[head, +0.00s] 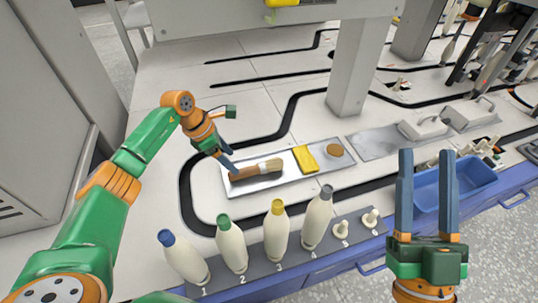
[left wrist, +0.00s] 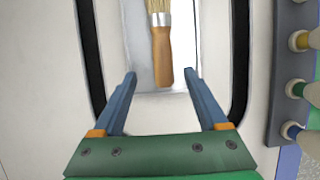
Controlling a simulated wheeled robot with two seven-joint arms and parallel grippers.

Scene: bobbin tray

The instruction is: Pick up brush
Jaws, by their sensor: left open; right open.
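The brush (head: 256,169) lies in a shallow metal tray (head: 287,187) in the head view. It has a brown wooden handle at the left and pale bristles at the right. My left gripper (head: 229,165) is open at the handle end of the brush. In the left wrist view, the brush (left wrist: 162,50) points its handle towards me, and the handle end lies just beyond and between the open fingers of my left gripper (left wrist: 158,75). The fingers do not close on it. My right gripper (head: 427,155) is open and empty at the right, fingers pointing up in the picture, away from the brush.
A yellow cloth (head: 305,158) and a round brown item (head: 335,150) lie right of the brush. Several bobbins with coloured tops, including a green-topped one (head: 232,245), stand in a numbered rack in front. A grey post (head: 352,70) rises behind. A blue bin (head: 470,182) is at right.

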